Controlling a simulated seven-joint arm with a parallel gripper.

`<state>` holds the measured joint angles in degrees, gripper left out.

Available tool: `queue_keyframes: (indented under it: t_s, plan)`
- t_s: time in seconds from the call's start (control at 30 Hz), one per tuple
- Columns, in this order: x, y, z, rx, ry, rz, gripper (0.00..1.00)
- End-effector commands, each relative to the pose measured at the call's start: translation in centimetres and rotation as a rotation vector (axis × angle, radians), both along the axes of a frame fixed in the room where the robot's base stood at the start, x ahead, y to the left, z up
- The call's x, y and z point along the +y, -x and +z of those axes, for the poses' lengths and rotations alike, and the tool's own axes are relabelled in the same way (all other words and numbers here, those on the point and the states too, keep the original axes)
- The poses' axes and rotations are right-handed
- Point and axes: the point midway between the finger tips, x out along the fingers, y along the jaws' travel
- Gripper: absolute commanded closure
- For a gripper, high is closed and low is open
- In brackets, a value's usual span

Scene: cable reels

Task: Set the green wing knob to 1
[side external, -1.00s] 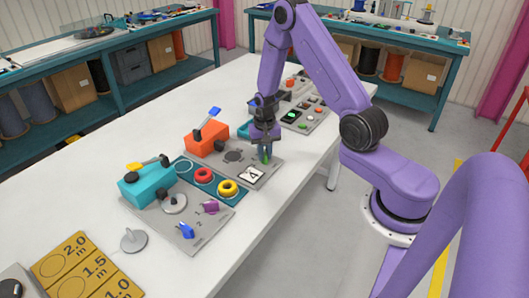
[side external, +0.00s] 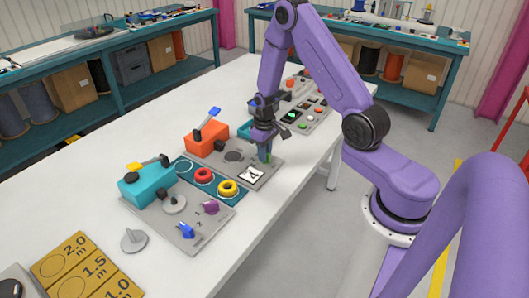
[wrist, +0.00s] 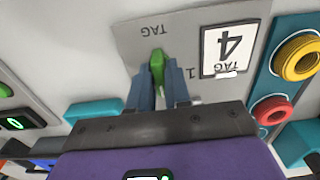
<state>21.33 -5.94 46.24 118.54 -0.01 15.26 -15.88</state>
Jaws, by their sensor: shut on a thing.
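The green wing knob (wrist: 157,60) stands on a grey panel (wrist: 130,35) in the wrist view, between the two blue-grey fingers of my gripper (wrist: 158,80). The fingers are shut on it. A printed "1" shows on the panel just right of the fingers, and the word TAG is printed upside down above the knob. In the side view my gripper (side external: 265,153) points down at the panel, and only a little green shows at its tips. A white card (side external: 252,175) with a "4" lies beside the knob.
A teal tray (side external: 212,181) with a red ring (side external: 203,174) and a yellow ring (side external: 228,188) is left of the panel. An orange box (side external: 207,139) with a blue-tipped lever stands behind. A button panel (side external: 303,117) lies farther back.

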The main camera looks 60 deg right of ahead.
Motion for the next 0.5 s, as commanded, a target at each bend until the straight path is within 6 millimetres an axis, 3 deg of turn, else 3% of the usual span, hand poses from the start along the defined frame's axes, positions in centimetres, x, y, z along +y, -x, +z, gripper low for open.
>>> queue_keyframes:
  t_s: [0.5]
  plan:
    - [0.06, -0.11, 0.08, -0.002, 0.001, 0.555, 1.00]
